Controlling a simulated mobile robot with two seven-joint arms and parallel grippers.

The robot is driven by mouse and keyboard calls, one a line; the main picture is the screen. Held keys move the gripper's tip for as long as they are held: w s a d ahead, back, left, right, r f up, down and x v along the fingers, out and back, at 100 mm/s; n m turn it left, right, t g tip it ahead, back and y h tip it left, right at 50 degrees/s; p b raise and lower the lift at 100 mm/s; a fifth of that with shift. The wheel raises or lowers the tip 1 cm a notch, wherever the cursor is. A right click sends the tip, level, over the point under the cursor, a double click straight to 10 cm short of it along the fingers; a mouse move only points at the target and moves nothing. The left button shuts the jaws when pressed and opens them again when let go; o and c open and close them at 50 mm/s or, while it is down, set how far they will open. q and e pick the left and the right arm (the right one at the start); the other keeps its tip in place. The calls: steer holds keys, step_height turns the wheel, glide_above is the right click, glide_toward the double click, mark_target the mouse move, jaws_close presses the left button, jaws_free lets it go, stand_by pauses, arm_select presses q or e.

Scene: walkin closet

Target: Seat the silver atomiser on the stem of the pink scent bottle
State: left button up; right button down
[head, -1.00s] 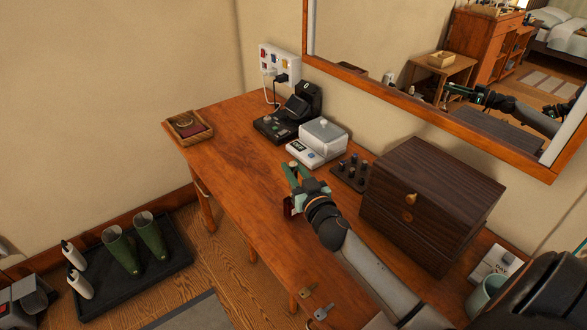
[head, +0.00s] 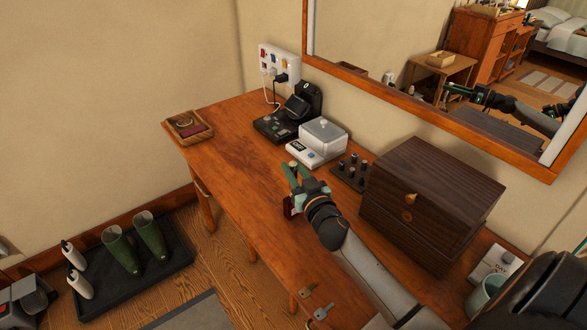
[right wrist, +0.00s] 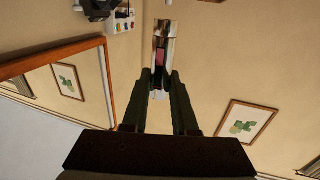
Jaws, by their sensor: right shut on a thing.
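My right gripper (head: 292,176) is over the front part of the wooden table, with its green fingers close together. In the right wrist view its fingers (right wrist: 160,80) are shut on a shiny silver cylinder, the silver atomiser (right wrist: 163,36), which sticks out past the fingertips. My left gripper is not in view.
On the table (head: 238,170) stand a dark wooden box (head: 435,190), a rack of small dark bottles (head: 351,176), a white device with a clear cover (head: 318,143) and a black machine (head: 290,117). The table's left middle is clear.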

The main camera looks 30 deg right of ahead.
steer(key=shift+f+b, duration=1)
steer(key=shift+f, duration=0.15)
stand_by(1.7)
